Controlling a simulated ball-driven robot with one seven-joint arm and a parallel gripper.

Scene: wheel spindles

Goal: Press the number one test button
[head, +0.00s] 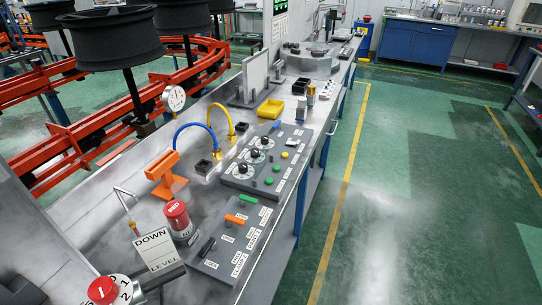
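A grey control panel (257,185) lies on the long metal bench, with several black dials on white round faces. Small green (268,181), yellow (283,156) and other coloured buttons sit along its right side. Their labels are too small to read, so I cannot tell which button is the number one test button. At the lower left, a red knob (103,290) sits on a white ring with "1" and "2" marked on it. My gripper is not in view.
A nearer panel (228,237) has orange and green levers. A red button post (177,218), a "DOWN LEVEL" sign (155,248), an orange stand (163,170) and blue and yellow hoses stand on the bench. Black wheels on spindles are at left. The green floor at right is clear.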

